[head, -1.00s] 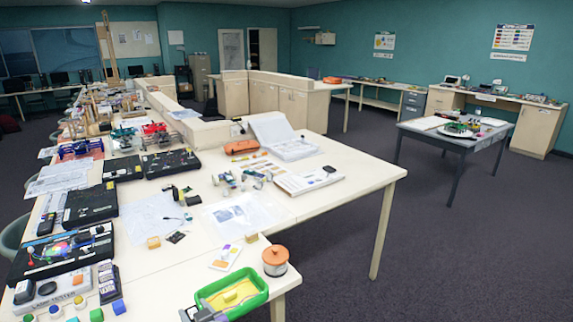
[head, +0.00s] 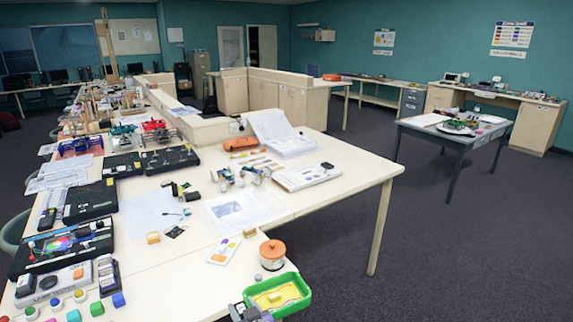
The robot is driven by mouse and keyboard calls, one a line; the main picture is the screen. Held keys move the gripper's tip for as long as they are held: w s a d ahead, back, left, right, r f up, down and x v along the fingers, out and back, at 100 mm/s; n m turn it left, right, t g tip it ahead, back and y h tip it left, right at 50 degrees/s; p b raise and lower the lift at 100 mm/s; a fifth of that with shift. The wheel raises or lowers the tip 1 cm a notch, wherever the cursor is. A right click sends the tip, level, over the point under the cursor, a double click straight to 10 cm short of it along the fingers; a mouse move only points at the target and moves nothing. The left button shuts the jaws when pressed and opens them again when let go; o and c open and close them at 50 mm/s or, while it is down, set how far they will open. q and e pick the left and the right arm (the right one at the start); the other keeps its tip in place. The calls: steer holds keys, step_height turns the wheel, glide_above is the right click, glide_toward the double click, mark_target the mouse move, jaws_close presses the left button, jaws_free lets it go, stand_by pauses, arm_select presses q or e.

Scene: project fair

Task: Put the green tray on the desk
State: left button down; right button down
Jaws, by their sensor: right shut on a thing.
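The green tray (head: 306,292) is at the bottom of the head view, by the near right corner of the cream table (head: 190,275). A yellow thing (head: 270,298) lies in it. My right gripper (head: 252,311) is shut on the tray's left side, partly cut off by the frame's bottom edge. The tray looks roughly level; I cannot tell its height over the table. A grey-legged desk (head: 459,139) stands across the floor at the right, and a wooden desk (head: 480,95) stands by the right wall. My left gripper is not in view.
A jar with an orange lid (head: 272,252) stands just behind the tray, with a small grey ball (head: 258,278) beside it. Black kits (head: 90,203), papers (head: 238,210) and small parts crowd the cream table. Carpet (head: 430,250) is clear between it and the grey-legged desk.

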steer(key=shift+m+t+h, duration=0.3)
steer(key=shift+m+h, duration=0.5)
steer(key=d+f, duration=0.1)
steer(key=d, duration=0.1)
steer(key=w+d+f, duration=0.1)
steer(key=d, duration=0.2)
steer(key=w+d+f, duration=0.1)
steer(key=d, duration=0.2)
steer(key=shift+d+f, duration=0.2)
steer(key=shift+f, duration=0.05)
steer(key=s+d+f+m+h, duration=0.2)
steer(key=d+f, duration=0.1)
steer(key=d, duration=0.7)
steer(key=s+d+f+m+t+h, duration=0.1)
steer(key=s+d+f+h, duration=0.1)
steer(key=d, duration=0.8)
steer(key=shift+d+f+m, duration=0.25)
steer(key=shift+f+m, duration=0.15)
steer(key=shift+f, duration=0.15)
